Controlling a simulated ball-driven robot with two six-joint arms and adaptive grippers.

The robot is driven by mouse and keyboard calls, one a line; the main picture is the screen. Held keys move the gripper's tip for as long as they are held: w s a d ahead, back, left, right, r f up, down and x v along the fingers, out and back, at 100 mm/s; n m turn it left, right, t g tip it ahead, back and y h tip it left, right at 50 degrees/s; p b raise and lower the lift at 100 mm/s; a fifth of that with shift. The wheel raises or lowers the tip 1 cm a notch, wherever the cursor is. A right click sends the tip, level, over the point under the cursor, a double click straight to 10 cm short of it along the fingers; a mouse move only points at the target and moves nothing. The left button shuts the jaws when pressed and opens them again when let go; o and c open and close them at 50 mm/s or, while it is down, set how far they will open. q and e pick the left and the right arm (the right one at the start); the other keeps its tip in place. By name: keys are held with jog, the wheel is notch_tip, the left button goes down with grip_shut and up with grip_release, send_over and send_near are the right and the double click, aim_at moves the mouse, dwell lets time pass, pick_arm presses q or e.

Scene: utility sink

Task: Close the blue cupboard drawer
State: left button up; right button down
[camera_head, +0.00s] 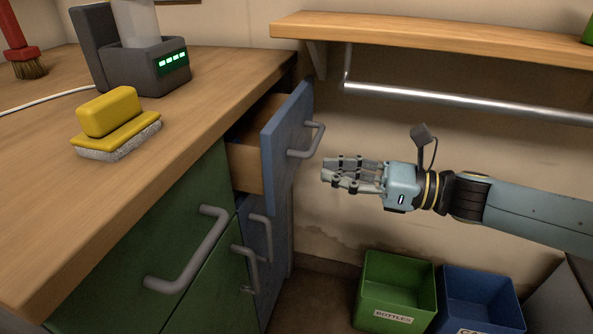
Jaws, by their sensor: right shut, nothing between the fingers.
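The blue cupboard drawer (279,151) is pulled partly out from under the wooden counter, and its wooden side shows behind the blue front. A grey bar handle (311,141) is on its front. My right gripper (326,173) reaches in from the right, shut and empty, its fingers pointing left toward the drawer front. It looks a little to the right of the drawer handle and slightly below it, with a small gap between them in the picture. My left gripper is out of view.
A yellow brush (113,117) and a grey device (148,62) stand on the counter (205,115). A shelf (430,40) with a metal rail (460,98) is on the back wall. A green bin (395,285) and a blue bin (480,298) stand below my right arm.

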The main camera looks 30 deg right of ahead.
aim_at(282, 164)
jog(key=x, duration=0.6)
jog(key=shift+w+a, duration=0.2)
jog(key=shift+w, duration=0.05)
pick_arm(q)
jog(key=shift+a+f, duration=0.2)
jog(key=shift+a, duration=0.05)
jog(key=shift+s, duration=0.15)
pick_arm(e)
jog(key=shift+w+a+b, duration=0.25)
jog(key=shift+b, duration=0.05)
jog(key=b+x, duration=0.1)
jog(key=x, duration=0.5)
jog(key=shift+w+a, duration=0.4)
jog(key=shift+w, duration=0.05)
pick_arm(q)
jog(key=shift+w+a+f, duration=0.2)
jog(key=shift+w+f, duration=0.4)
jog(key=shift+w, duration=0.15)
pick_arm(e)
jog(key=shift+r, duration=0.15)
